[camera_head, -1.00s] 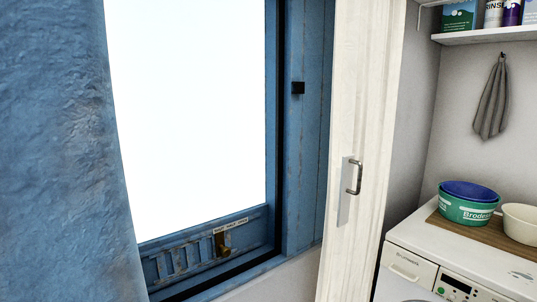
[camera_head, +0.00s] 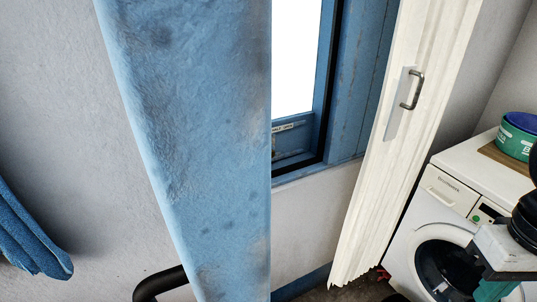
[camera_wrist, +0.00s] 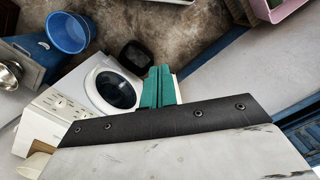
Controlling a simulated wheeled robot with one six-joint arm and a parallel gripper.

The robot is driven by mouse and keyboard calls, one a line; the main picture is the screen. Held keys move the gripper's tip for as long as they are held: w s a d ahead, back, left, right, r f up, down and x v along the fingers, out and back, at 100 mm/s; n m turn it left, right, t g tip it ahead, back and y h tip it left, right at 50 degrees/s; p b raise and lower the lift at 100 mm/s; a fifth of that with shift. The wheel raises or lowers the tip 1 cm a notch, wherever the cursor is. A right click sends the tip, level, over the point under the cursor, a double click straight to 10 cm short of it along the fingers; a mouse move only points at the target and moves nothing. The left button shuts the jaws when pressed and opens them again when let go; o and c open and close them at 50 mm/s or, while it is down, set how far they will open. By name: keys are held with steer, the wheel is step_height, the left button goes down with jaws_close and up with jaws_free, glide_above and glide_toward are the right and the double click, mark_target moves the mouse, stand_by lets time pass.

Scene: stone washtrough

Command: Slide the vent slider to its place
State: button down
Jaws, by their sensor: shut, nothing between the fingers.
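The vent (camera_head: 292,141) is at the foot of the blue window frame in the head view. Only its right end and part of a white label show beside the blue curtain. The brass-coloured slider is hidden behind the curtain. My gripper, with teal fingers, shows in the wrist view (camera_wrist: 158,88), its fingers together and empty. Part of it also shows at the lower right of the head view (camera_head: 492,291), in front of the washing machine and well away from the vent. I cannot make out the vent slider in the wrist view.
The blue curtain (camera_head: 205,150) hangs over much of the window. A white folding door (camera_head: 385,145) with a metal handle stands between the window and the washing machine (camera_head: 450,195). A green tub (camera_head: 515,140) is on the machine. A blue bucket (camera_wrist: 68,32) stands on the floor.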

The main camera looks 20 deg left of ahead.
steer(key=w+a+f+n+t+y, duration=0.2)
steer(key=w+a+f+n, duration=0.25)
steer(key=a, duration=0.65)
steer(key=w+a+f+n+t+y, duration=0.2)
steer(key=w+a+f+n, duration=0.3)
steer(key=a, duration=0.6)
steer(key=w+a+f+n+t+y, duration=0.2)
steer(key=w+a+f+n, duration=0.15)
steer(key=a+f, duration=0.6)
steer(key=w+a+r+n+t+y, duration=0.3)
steer(key=a+r, duration=0.2)
steer(key=r, duration=0.1)
steer(key=w+a+r+n+t+y, duration=0.2)
steer(key=w+a+r+t+y, duration=0.1)
steer(key=a+r, duration=0.3)
steer(key=w+a, duration=0.1)
steer(key=w, duration=0.2)
steer(key=w+a+f, duration=0.1)
steer(key=w, duration=0.2)
steer(key=w+a+f, duration=0.1)
steer(key=w, duration=0.1)
steer(key=shift+w+a, duration=0.4)
steer(key=shift+w+d+f, duration=0.2)
steer(key=shift+w+d, duration=0.05)
steer(key=shift+w, duration=0.1)
